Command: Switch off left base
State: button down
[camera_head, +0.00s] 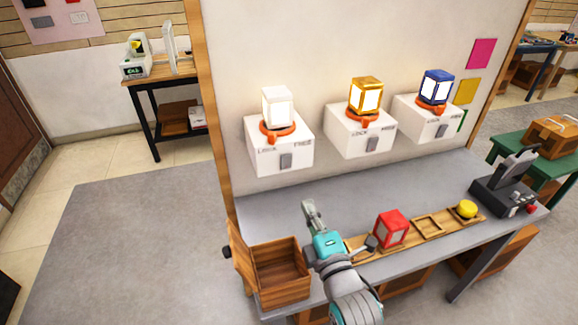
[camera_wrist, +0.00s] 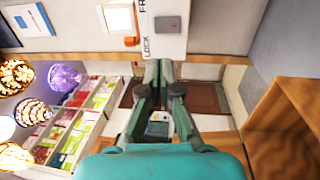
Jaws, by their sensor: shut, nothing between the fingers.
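The left base (camera_head: 278,148) is a white box on the wall panel with LOCK and FREE lettering and a grey switch (camera_head: 286,160) on its front. A lit white lantern (camera_head: 277,106) sits in an orange ring on top of it. My gripper (camera_head: 309,208) is shut and empty, above the counter, below and a little right of the left base. In the wrist view the fingers (camera_wrist: 159,68) point towards a white base (camera_wrist: 168,42) with a grey switch (camera_wrist: 169,23), apart from it. The lettering there is partly cut off.
Two more lit bases, with a gold lantern (camera_head: 366,97) and a blue lantern (camera_head: 435,87), are to the right. On the counter are a wooden box (camera_head: 280,289), a red lantern (camera_head: 391,229), a yellow ball (camera_head: 467,209) and a dark device (camera_head: 505,196). The back of the counter is clear.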

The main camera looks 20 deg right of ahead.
aim_at(287, 159)
jog(key=w, duration=0.4)
jog(key=w+r, duration=0.1)
jog(key=w, duration=0.9)
jog(key=shift+r, duration=0.35)
jog(key=shift+w+r, duration=0.1)
jog(key=shift+w, duration=0.05)
